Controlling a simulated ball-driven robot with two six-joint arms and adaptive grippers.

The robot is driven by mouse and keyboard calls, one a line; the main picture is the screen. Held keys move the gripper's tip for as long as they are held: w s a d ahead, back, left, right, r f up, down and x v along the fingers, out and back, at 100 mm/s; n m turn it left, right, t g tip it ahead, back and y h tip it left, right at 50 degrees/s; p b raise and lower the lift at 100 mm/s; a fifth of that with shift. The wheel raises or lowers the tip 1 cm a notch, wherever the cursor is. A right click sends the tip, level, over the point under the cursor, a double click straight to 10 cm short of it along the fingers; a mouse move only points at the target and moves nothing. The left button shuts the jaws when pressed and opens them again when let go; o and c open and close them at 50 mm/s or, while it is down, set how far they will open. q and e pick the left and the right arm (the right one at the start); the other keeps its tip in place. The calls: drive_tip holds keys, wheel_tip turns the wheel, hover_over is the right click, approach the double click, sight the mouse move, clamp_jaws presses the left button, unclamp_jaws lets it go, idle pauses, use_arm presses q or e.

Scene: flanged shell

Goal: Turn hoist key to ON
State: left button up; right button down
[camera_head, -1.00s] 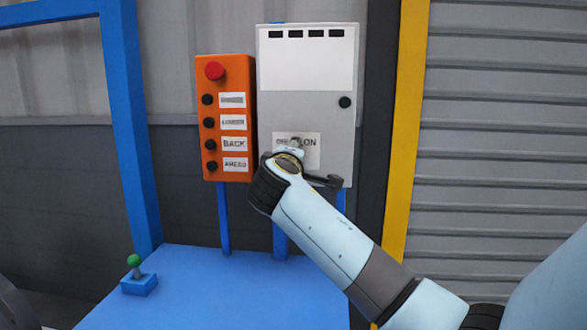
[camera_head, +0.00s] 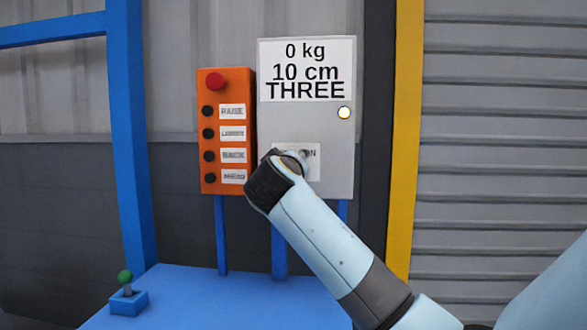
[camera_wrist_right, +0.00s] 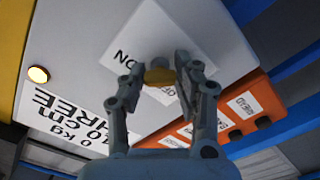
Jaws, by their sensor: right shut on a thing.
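The hoist key (camera_wrist_right: 160,76) shows in the right wrist view as a yellow knob on the OFF/ON label (camera_wrist_right: 128,58) of the grey box (camera_head: 330,125). My right gripper (camera_wrist_right: 161,70) is shut on the key, one finger on each side. In the head view my right wrist hides the key and most of the label. The box's display (camera_head: 307,70) reads 0 kg, 10 cm, THREE. The round lamp (camera_head: 343,112) below it is lit, also in the right wrist view (camera_wrist_right: 38,75). My left gripper is not in view.
An orange button panel (camera_head: 213,135) with a red button (camera_head: 215,81) on top stands left of the box. A green-topped joystick (camera_head: 126,290) sits on the blue table (camera_head: 200,295). A blue post (camera_head: 128,130) rises at left, a yellow post (camera_head: 404,150) at right.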

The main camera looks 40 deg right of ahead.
drive_tip(key=shift+f, duration=0.15)
drive_tip(key=c, duration=1)
unclamp_jaws()
drive_tip(key=shift+o, duration=0.2)
drive_tip(key=v, duration=1.2)
drive_tip(key=shift+a, duration=0.1)
